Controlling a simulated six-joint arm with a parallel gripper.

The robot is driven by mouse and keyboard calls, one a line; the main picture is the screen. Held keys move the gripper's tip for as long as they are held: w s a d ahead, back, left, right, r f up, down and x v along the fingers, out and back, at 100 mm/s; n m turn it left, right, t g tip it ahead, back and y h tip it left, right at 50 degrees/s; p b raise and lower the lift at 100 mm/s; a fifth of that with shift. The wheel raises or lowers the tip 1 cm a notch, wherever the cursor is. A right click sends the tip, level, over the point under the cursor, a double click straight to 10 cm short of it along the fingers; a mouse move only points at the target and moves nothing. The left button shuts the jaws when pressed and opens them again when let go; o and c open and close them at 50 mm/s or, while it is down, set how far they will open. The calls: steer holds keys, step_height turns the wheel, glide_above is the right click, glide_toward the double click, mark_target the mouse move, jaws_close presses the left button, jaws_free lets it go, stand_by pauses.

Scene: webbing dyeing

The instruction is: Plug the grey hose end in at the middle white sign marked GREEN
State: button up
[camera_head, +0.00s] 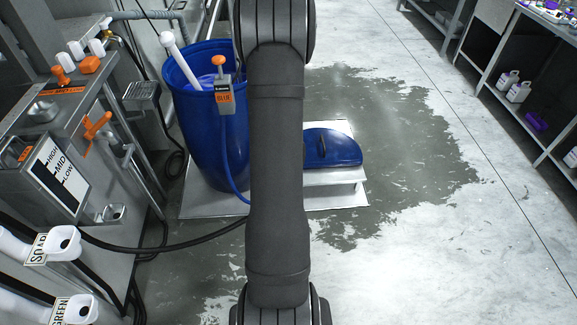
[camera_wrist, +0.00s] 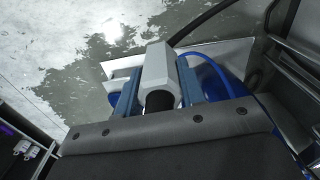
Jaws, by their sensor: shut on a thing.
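My gripper (camera_wrist: 158,88) shows in the wrist view, its two blue fingers shut on the light grey hose end (camera_wrist: 157,62). A black part shows at the near side of the hose end, between the fingers. In the head view the gripper and hose end are out of sight; only my dark arm shows. The white sign marked GREEN (camera_head: 72,311) is at the bottom left of the head view, beside a white pipe mouth (camera_head: 84,308). It is partly cut off by the frame's lower edge. The gripper's distance from it cannot be told.
Another white-signed pipe (camera_head: 38,250) stands above the GREEN one. A blue barrel (camera_head: 205,140) holds a white paddle and bears an orange-handled tag. A black hose (camera_head: 165,247) crosses left. Floor at right is clear.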

steer(key=s+a+r+n, duration=0.1)
steer(key=s+a+n, duration=0.2)
steer(key=a, duration=0.7)
steer(key=s+a+r+n, duration=0.2)
steer(key=s+a, duration=0.1)
steer(key=a, duration=0.6)
steer(key=s+a+r+n, duration=0.1)
steer(key=s+a+n, duration=0.2)
steer(key=a, duration=0.7)
steer(key=s+a+r+n, duration=0.25)
steer(key=s+a, duration=0.35)
steer(key=s, duration=0.3)
steer(key=s+a+r+n, duration=0.1)
steer(key=s+a+n, duration=0.2)
steer(key=s+a, duration=0.55)
steer(key=s+a+r+n, duration=0.1)
steer(key=s+a+n, duration=0.3)
steer(key=s, duration=0.7)
steer(key=s+a, duration=0.3)
steer(key=a, duration=0.3)
steer(key=shift+w+f, duration=0.15)
steer(key=shift+f, duration=1.6)
steer(key=shift+w+f, duration=0.15)
steer(key=shift+f, duration=1.6)
steer(key=o, duration=1.2)
